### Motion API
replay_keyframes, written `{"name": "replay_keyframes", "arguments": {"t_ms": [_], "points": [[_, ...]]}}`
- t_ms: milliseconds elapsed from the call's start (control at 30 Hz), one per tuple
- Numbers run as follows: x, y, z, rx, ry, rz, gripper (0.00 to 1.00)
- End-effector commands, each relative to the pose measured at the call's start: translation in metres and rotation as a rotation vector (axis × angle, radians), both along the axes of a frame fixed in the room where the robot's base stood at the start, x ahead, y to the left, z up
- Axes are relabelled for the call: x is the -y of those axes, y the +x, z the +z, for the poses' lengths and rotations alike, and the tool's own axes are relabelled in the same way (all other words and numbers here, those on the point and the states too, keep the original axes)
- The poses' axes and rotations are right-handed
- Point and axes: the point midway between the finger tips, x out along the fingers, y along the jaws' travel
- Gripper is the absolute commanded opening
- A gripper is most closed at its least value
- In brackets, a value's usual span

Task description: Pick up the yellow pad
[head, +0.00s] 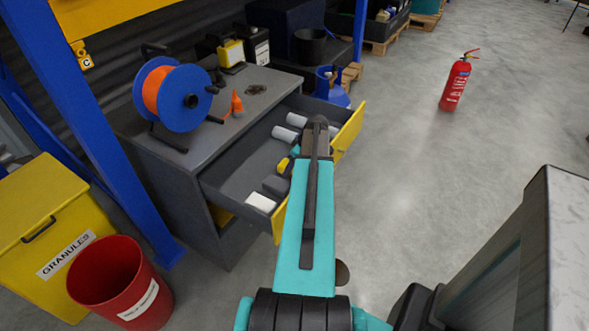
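A small yellow item (283,164), which may be the yellow pad, shows in the open drawer (232,180) of the grey cabinet. It is small in view and partly hidden, so I cannot tell its shape. My teal and black arm reaches over the drawer's front edge, and its dark far end is above the drawer, right of the yellow item. The arm hides part of the drawer. My gripper's fingertips cannot be made out, so I cannot tell whether they are open or touch anything.
The drawer also holds white rolls (285,133), a dark grey block (275,187) and a white pad (260,202). Its yellow front (347,132) stands out into the floor space. A blue cable reel (187,98) stands on the cabinet. A red extinguisher (455,85) stands on open floor.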

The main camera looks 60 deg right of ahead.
Motion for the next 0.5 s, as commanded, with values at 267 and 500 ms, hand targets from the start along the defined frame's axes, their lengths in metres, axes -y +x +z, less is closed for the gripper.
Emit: {"name": "replay_keyframes", "arguments": {"t_ms": [267,500], "points": [[0.0002,-0.0002,0.0000,0.000,0.000,0.000,0.26],[0.0003,-0.0003,0.0008,0.000,0.000,-0.001,0.26]]}}
